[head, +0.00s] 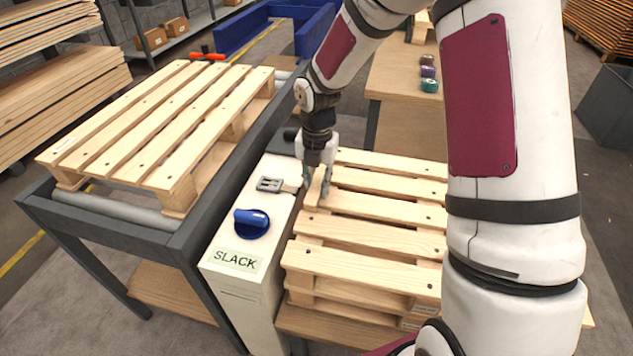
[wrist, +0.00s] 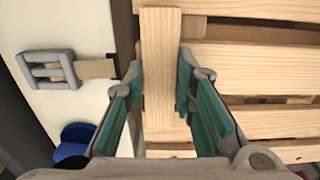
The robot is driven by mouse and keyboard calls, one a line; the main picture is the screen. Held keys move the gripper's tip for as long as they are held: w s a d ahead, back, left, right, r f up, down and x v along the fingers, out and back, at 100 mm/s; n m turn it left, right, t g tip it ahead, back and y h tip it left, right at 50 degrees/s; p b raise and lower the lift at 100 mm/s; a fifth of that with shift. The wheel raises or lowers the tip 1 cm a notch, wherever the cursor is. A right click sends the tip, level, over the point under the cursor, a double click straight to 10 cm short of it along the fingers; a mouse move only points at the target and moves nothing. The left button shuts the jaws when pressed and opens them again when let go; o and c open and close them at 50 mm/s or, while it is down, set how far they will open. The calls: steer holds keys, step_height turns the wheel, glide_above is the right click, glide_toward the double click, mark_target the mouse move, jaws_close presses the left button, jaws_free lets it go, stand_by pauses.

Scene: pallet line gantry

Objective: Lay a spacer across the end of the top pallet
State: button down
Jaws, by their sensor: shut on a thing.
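The spacer (wrist: 160,75) is a plain, light wooden strip. In the wrist view it runs lengthwise between my fingers. My gripper (head: 318,184) is shut on it, with teal-padded fingers at its two sides in the wrist view (wrist: 160,88). The top pallet (head: 372,233) lies on a stack in the head view, and its slats also show in the wrist view (wrist: 255,68). The spacer is over the pallet's left end, crossing the slats' direction. I cannot tell whether it touches them. My fingers hide much of it in the head view.
A pale cabinet (head: 240,290) marked SLACK, with a blue knob (head: 252,223) and a grey buckle (head: 270,185), stands close left of the stack. Another pallet (head: 150,125) lies on a roller conveyor further left. A wooden table (head: 395,75) with small coloured rolls stands behind.

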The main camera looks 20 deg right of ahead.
mark_target(317, 185)
steer(key=c, duration=1.3)
jaws_free()
steer(key=shift+c, duration=0.2)
step_height(317, 185, up, 12)
steer(key=p, duration=0.4)
steer(key=s+r+m+h, duration=0.1)
steer(key=s+r+m, duration=0.5)
steer(key=s+r, duration=0.1)
steer(key=s+r+m, duration=0.3)
steer(key=s+m, duration=0.8)
steer(key=s, duration=0.3)
steer(key=s+r+m+t+y, duration=0.1)
steer(key=s+r+m, duration=0.2)
steer(key=s+m, duration=0.9)
steer(key=shift+s+r, duration=0.4)
steer(key=shift+s, duration=0.6)
